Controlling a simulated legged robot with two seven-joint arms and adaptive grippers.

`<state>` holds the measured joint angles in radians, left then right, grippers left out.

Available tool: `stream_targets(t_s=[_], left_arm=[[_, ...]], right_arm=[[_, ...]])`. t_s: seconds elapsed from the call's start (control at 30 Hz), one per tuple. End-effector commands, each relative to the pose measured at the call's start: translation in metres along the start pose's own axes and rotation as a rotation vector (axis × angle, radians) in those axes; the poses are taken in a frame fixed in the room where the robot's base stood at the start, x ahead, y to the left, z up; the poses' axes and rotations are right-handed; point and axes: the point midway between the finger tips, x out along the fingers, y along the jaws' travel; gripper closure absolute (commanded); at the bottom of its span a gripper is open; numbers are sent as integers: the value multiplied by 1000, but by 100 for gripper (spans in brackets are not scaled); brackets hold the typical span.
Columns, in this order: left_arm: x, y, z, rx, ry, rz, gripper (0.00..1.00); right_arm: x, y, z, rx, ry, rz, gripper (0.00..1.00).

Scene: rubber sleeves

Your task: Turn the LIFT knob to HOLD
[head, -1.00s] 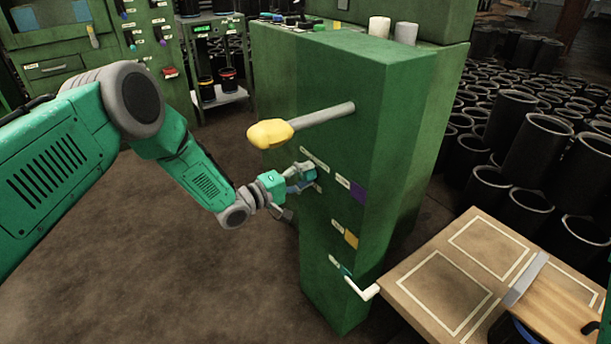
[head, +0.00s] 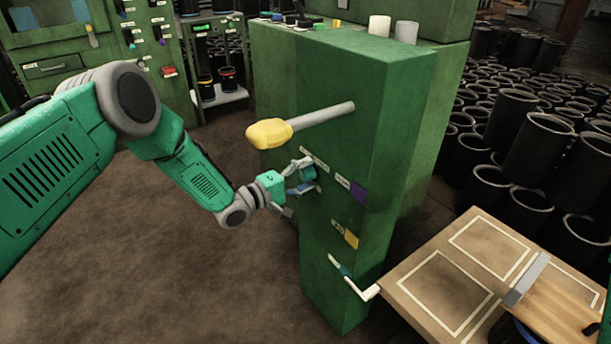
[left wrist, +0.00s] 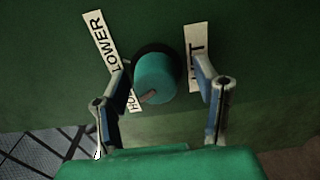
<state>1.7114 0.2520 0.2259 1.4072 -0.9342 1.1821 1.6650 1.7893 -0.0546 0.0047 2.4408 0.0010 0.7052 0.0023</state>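The LIFT knob is a round teal knob (left wrist: 155,78) on the green cabinet's face; it also shows in the head view (head: 309,173). A brownish mark on its front points down and left, toward the partly hidden HOLD label (left wrist: 133,101). The LOWER label (left wrist: 106,45) is at upper left and the LIFT label (left wrist: 194,42), partly covered by a finger, at right. My left gripper (left wrist: 162,70) is open, one finger on each side of the knob, with a gap visible at the right; it also shows in the head view (head: 301,176). My right gripper is out of view.
A yellow-tipped lever (head: 270,133) sticks out of the green cabinet (head: 330,90) above my left gripper. A white crank handle (head: 366,293) is lower down. A wooden table (head: 440,290) stands at right, with many black sleeves (head: 540,145) behind it. The floor at left is clear.

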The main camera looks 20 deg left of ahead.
Motion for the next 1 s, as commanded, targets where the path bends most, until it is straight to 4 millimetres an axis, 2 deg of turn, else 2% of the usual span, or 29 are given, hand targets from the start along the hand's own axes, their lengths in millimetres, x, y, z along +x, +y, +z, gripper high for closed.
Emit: stream_targets(t_s=[0.17, 0.27, 0.7, 0.83, 1.0], left_arm=[[-3, 1, 0, 0, -1, 1, 44], [-12, 0, 0, -1, 0, 0, 44], [-98, -1, -1, -2, 1, -1, 44], [-112, -2, -1, -2, 0, -1, 44], [-119, -1, -1, -1, -1, 0, 44]], right_arm=[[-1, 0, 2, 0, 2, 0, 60], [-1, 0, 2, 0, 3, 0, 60], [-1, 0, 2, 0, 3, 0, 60], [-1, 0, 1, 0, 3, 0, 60], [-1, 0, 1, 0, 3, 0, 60]])
